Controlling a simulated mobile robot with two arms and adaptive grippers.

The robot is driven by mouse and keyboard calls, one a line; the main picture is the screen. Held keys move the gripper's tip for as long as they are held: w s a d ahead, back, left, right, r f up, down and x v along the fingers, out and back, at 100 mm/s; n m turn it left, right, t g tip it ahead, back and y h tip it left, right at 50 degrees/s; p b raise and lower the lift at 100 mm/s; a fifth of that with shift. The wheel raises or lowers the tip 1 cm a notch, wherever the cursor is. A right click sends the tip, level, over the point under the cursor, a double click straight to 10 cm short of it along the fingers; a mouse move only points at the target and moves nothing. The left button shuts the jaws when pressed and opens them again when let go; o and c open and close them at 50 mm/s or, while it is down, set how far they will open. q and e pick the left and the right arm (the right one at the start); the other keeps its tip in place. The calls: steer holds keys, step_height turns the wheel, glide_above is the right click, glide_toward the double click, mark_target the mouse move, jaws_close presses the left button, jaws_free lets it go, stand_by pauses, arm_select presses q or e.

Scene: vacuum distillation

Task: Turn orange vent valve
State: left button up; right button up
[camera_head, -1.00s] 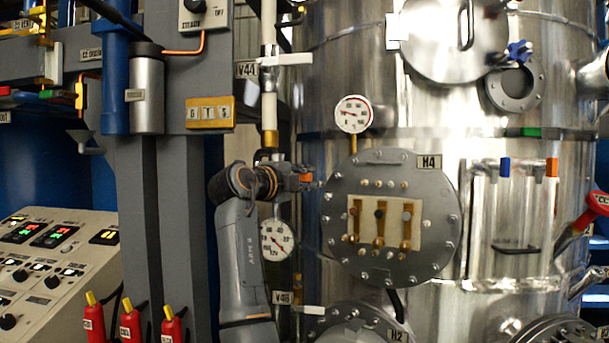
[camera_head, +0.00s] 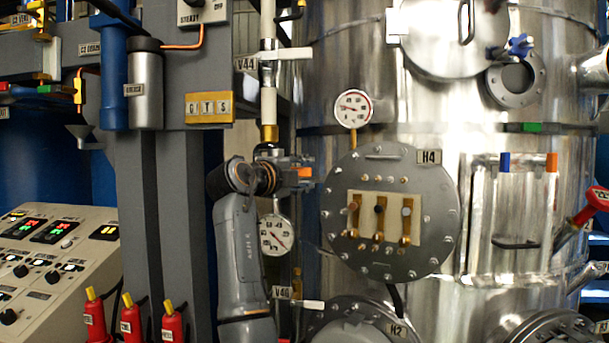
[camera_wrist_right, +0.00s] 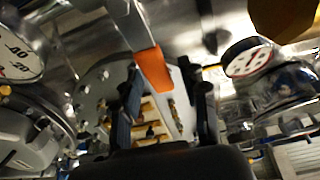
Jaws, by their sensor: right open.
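An orange-tipped lever handle (camera_wrist_right: 152,68) hangs down between the fingers of my right gripper (camera_wrist_right: 165,82) in the right wrist view. The fingers stand apart on either side of it, and I cannot tell whether either touches it. In the head view, my right gripper (camera_head: 303,181) is left of the round H4 flange, with the orange tip (camera_head: 305,172) showing at its fingers. The rest of that lever is hard to make out there. Another orange-tipped handle (camera_head: 551,162) is on the steel tank at the right. My left gripper is not in view.
The H4 flange (camera_head: 340,245) with brass valves is close to the right of the gripper. Pressure gauges sit above (camera_head: 353,108) and below (camera_head: 276,235) it. The V44 pipe (camera_head: 268,105) runs above the gripper. A grey column (camera_head: 180,230) stands left of my arm.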

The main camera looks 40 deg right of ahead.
steer(key=v, duration=1.1)
steer(key=shift+a, duration=0.35)
